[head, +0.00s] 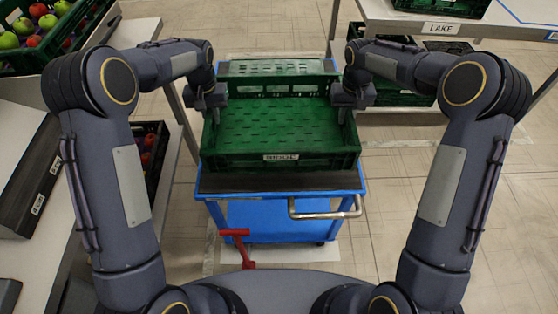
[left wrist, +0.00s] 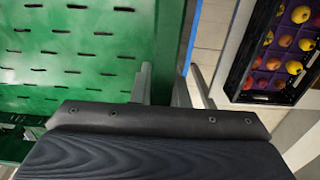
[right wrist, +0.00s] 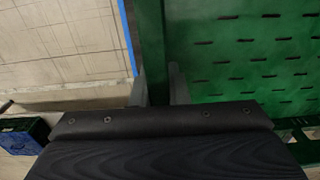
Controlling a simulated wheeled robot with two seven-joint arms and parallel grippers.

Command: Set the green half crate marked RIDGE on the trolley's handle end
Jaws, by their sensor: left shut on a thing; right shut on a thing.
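The empty green half crate marked RIDGE (head: 281,162) is over the handle end of the blue trolley (head: 262,222), label facing me. I cannot tell whether it rests on the dark deck or hangs just above it. My left gripper (head: 214,104) is shut on its left wall, which also shows in the left wrist view (left wrist: 168,50). My right gripper (head: 349,103) is shut on its right wall, also seen in the right wrist view (right wrist: 152,50). The trolley's metal handle (head: 322,213) is at the near right. Another green crate (head: 275,68) is behind, at the far end.
A crate of apples (head: 45,62) stands on the left table, with another fruit crate (head: 150,165) lower down. A table with a LAKE label (head: 440,28) is at the right back, green crates beneath it. A red lever (head: 240,245) sticks out low at the trolley's front.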

